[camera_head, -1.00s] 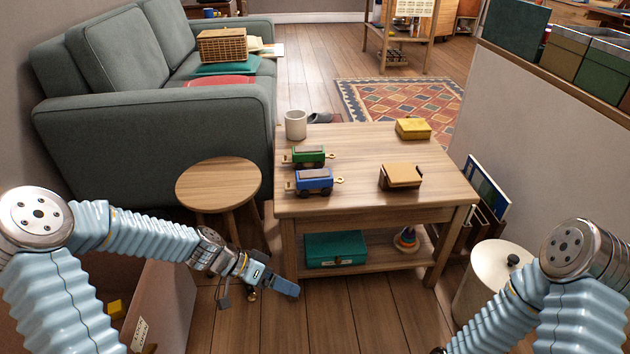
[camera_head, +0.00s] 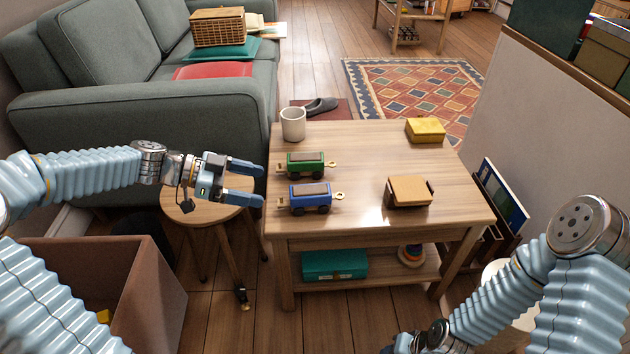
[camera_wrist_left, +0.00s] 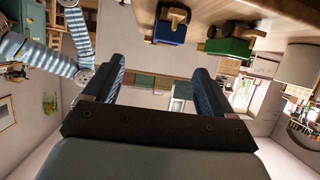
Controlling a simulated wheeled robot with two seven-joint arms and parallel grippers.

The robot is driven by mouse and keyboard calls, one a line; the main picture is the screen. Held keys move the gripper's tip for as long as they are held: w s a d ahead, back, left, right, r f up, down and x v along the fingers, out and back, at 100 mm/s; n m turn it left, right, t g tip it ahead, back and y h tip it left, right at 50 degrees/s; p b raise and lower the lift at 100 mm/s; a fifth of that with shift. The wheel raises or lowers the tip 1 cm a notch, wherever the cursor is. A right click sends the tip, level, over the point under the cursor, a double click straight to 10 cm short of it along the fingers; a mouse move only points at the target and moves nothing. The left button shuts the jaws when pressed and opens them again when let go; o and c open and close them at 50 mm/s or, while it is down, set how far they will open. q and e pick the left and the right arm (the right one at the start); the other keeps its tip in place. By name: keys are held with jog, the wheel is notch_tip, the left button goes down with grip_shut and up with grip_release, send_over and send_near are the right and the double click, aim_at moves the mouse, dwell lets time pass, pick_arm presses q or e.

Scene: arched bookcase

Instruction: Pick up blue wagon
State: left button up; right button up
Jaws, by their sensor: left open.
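The blue wagon (camera_head: 311,198) stands on the left part of the wooden table (camera_head: 372,223), in front of a green wagon (camera_head: 306,164). In the left wrist view the picture is upside down; the blue wagon (camera_wrist_left: 171,26) and green wagon (camera_wrist_left: 229,48) show at the top, beyond the open fingers (camera_wrist_left: 156,82). My right gripper is not clearly visible; only its arm shows at lower right.
A white mug (camera_head: 293,124), a yellow box (camera_head: 425,130) and a tan-topped object (camera_head: 409,192) stand on the table. A round stool (camera_head: 196,210) is under my left arm. A teal box (camera_head: 335,264) sits on the lower shelf. The table's middle is clear.

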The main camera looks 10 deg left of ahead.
aim_at(310, 194)
pick_arm(q)
jog(key=x, duration=0.3)
jog(key=b+x, duration=0.1)
jog(key=x, duration=0.1)
jog(key=w+x, duration=0.1)
jog(key=x, duration=0.2)
jog(key=shift+d+b, duration=0.2)
jog(key=shift+b, duration=0.15)
jog(key=b+x, duration=0.1)
jog(key=x, duration=0.3)
jog(key=shift+w+f, duration=0.2)
jog(key=shift+f, duration=0.15)
jog(key=shift+w+d+f, duration=0.15)
jog(key=shift+d, duration=0.3)
pick_arm(e)
jog(key=f, duration=0.1)
jog(key=w+f, duration=0.1)
jog(key=shift+f, duration=0.35)
pick_arm(q)
jog(key=c, duration=1.2)
